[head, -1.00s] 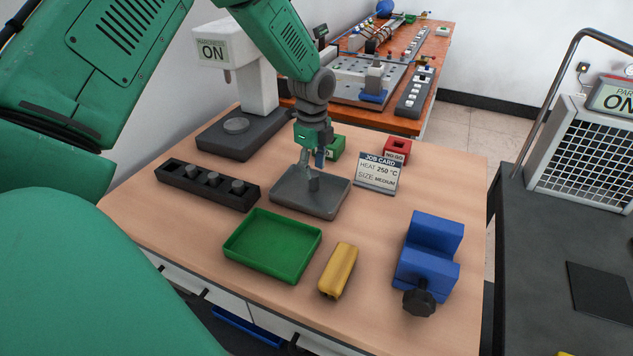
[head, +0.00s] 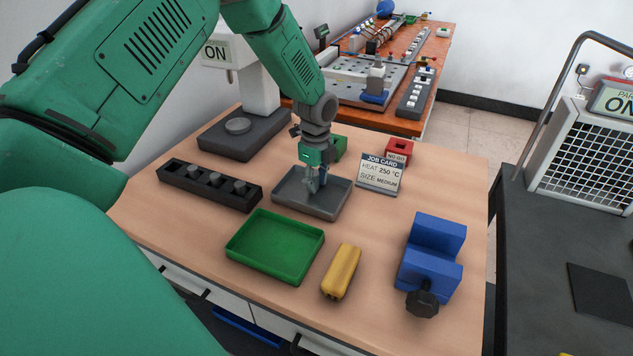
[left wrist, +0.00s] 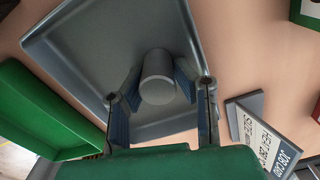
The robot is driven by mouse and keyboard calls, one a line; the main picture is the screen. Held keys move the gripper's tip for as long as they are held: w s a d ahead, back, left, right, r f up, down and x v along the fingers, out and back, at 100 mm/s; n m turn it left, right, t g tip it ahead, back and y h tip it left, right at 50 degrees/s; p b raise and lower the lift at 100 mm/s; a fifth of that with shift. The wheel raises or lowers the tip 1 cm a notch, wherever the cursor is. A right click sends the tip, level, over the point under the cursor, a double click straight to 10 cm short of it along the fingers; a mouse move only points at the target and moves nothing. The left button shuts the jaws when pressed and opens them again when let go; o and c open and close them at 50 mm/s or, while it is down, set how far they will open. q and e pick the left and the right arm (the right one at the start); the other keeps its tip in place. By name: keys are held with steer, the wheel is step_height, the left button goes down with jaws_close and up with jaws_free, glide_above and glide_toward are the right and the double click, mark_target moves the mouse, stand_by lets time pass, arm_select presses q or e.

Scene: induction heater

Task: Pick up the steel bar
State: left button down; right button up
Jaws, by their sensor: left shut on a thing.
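The steel bar (left wrist: 158,78) is a short grey cylinder over the grey tray (left wrist: 75,75), seen close up in the left wrist view. My left gripper (left wrist: 157,92) has a finger on each side of it and is shut on it. In the head view my left gripper (head: 315,187) points down into the grey tray (head: 338,210), and its fingers mostly hide the bar. I cannot tell whether the bar still touches the tray floor. My right gripper is not in view.
A job card (head: 380,174) stands right of the tray, with a red box (head: 399,149) behind it. A black rack (head: 208,188) with several plugs lies left. A green tray (head: 275,246), yellow block (head: 341,271) and blue vise (head: 432,262) stand in front. Bare tabletop separates them.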

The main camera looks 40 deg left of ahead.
mark_target(316, 174)
arm_select(q)
step_height(316, 174, up, 10)
steer(key=shift+f, duration=0.15)
stand_by(0.3)
stand_by(0.5)
